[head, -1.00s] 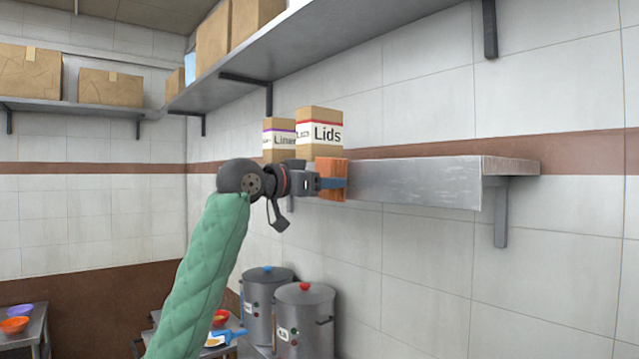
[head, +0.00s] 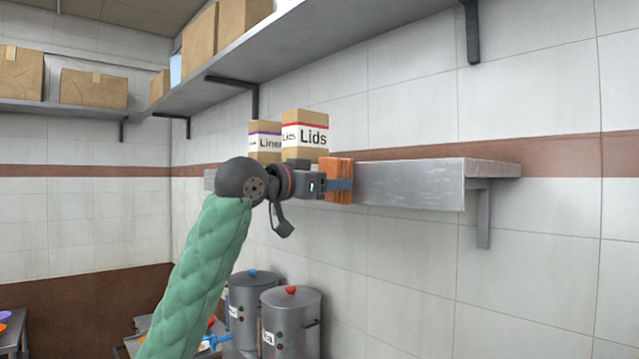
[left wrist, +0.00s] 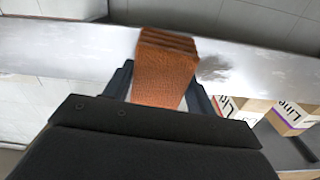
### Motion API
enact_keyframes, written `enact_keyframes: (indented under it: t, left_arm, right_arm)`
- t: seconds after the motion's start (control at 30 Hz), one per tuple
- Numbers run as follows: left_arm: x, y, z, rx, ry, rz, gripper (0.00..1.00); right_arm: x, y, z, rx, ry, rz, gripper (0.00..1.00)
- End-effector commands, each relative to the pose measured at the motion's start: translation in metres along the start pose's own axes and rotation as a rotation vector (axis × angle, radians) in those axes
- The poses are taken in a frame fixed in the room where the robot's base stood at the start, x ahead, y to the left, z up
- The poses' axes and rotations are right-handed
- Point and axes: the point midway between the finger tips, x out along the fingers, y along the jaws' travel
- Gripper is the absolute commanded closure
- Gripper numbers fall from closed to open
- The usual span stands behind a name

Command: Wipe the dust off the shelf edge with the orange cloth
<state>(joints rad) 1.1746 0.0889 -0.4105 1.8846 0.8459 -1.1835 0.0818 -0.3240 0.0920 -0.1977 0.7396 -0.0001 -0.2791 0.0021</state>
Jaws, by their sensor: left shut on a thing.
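The orange cloth (head: 337,180) is a folded block held in my left gripper (head: 343,184), which is shut on it. The cloth is against or very near the front edge of the metal shelf (head: 412,184). In the left wrist view the cloth (left wrist: 164,75) stands up between the fingers, its far end over the shelf edge (left wrist: 70,52). A dark grey dust smudge (left wrist: 213,68) shows just right of the cloth there. Pale streaks show on the shelf edge right of the cloth in the head view. My right gripper is not in view.
A "Lids" box (head: 305,133) and a "Liners" box (head: 265,142) stand on the shelf near the gripper. A long upper shelf (head: 330,45) with cartons runs above. The wall below the shelf's right part is clear.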

Motion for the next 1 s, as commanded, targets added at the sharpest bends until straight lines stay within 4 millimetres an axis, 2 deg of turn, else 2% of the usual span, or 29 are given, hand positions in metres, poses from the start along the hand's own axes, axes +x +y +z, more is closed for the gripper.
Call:
enact_keyframes:
  t: [0.03, 0.33, 0.8, 1.0]
  left_arm:
    - [0.000, 0.003, 0.005, 0.001, 0.000, 0.000, 0.62]
    - [0.003, 0.000, 0.006, 0.000, -0.001, -0.001, 0.62]
    - [0.002, -0.031, 0.009, -0.001, -0.002, -0.001, 0.62]
    - [0.002, -0.036, 0.009, -0.002, -0.002, -0.001, 0.62]
  right_arm:
    - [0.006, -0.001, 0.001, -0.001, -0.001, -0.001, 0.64]
    - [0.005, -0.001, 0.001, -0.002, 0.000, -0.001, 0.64]
    - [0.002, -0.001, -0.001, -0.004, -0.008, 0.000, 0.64]
    - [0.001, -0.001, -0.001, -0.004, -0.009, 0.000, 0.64]
